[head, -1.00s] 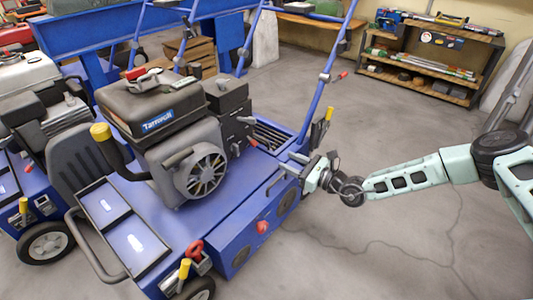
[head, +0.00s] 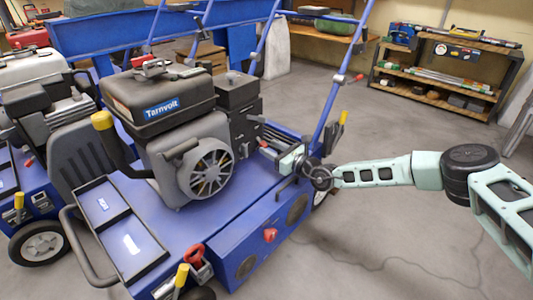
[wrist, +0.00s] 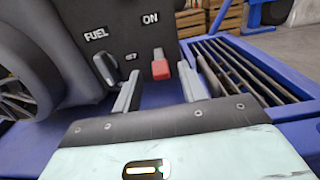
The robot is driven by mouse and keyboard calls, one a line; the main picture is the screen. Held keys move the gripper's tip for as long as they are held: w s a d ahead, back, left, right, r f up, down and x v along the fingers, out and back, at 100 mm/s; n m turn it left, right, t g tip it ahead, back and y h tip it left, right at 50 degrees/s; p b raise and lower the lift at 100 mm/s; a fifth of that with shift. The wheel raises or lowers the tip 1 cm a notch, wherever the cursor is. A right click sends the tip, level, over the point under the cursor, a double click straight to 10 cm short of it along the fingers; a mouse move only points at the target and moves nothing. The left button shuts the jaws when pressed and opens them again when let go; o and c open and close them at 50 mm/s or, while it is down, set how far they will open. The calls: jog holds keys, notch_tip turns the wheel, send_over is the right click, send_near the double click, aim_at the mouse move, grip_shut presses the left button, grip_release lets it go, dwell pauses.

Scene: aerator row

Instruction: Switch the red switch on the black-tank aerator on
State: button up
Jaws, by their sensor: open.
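The black-tank aerator (head: 160,95), labelled Tarnvolt, stands on a blue deck at left centre in the head view. In the wrist view, its dark panel (wrist: 125,45) carries the words FUEL and ON. The red switch (wrist: 160,68) is below ON, with a grey part above it; its setting is hard to tell. A grey lever (wrist: 104,68) sits below FUEL. My gripper (wrist: 158,88) is open and empty, its fingers pointing at the panel either side of the red switch, apparently short of it. In the head view, my gripper (head: 290,158) is beside the deck's right end.
A slatted grille (wrist: 240,70) lies right of the panel. Blue handle bars (head: 340,80) rise behind my gripper. Another aerator (head: 35,95) stands at left. The floor is clear towards the shelf (head: 445,70).

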aim_at(261, 142)
jog(key=shift+b+x, duration=0.45)
jog(key=shift+x, duration=0.9)
grip_shut()
